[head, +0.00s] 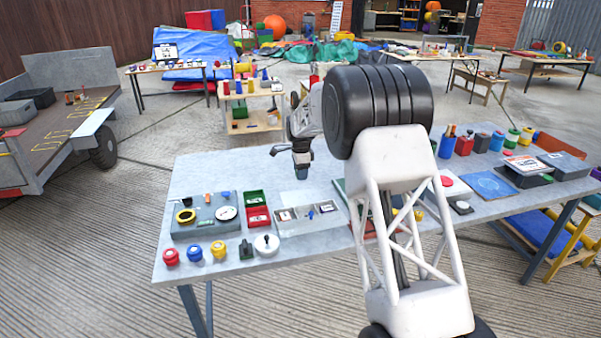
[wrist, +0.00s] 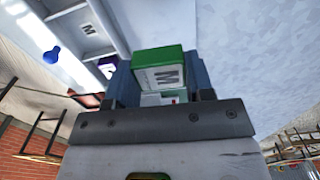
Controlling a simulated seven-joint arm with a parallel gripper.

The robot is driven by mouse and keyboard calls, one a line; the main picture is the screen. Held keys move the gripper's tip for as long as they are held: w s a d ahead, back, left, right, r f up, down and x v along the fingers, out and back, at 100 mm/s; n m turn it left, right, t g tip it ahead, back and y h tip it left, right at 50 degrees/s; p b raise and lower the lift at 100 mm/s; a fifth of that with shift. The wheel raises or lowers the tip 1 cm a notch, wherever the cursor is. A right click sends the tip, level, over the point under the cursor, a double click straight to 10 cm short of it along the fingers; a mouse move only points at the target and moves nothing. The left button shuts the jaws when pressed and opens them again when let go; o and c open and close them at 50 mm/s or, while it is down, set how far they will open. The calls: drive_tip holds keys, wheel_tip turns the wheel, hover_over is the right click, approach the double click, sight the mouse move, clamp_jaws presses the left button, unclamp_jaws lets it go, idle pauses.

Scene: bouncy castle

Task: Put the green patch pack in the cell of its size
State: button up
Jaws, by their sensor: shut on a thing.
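The green patch pack (wrist: 160,56), with a white face lettered M, sits between the two fingers of my gripper (wrist: 162,80) in the wrist view. My gripper is shut on it. In the head view my gripper (head: 301,173) points down above the table, behind the pale divided tray (head: 308,224); the pack cannot be made out there. The tray also shows at upper left in the wrist view (wrist: 112,38), with an M label on its surface and a dark purple item by its near edge. Small items lie in the tray's cells in the head view.
Left of the divided tray stand a green and a red bin (head: 257,216) and a grey tray (head: 205,222) with a yellow ring. Red, blue and yellow jars (head: 194,253) line the front edge. The table (head: 215,172) is clear behind the trays. My arm hides the table's middle.

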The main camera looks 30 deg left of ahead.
drive_tip(key=shift+r, duration=0.2)
drive_tip(key=shift+r, duration=1.75)
drive_tip(key=shift+s+d+n, duration=0.1)
drive_tip(key=shift+n, duration=0.2)
drive_tip(key=s+d+f+n, duration=0.2)
drive_tip(key=s+n, duration=0.1)
drive_tip(key=n, duration=0.3)
drive_tip(key=s+d+f+n, duration=0.2)
drive_tip(key=d+f+n, duration=0.1)
drive_tip(key=n, duration=0.3)
drive_tip(key=s+d+f+n, duration=0.2)
drive_tip(key=s+n, duration=0.1)
drive_tip(key=n, duration=0.3)
drive_tip(key=shift+s+d+f, duration=0.2)
drive_tip(key=shift+s+d, duration=0.15)
drive_tip(key=shift+f, duration=0.25)
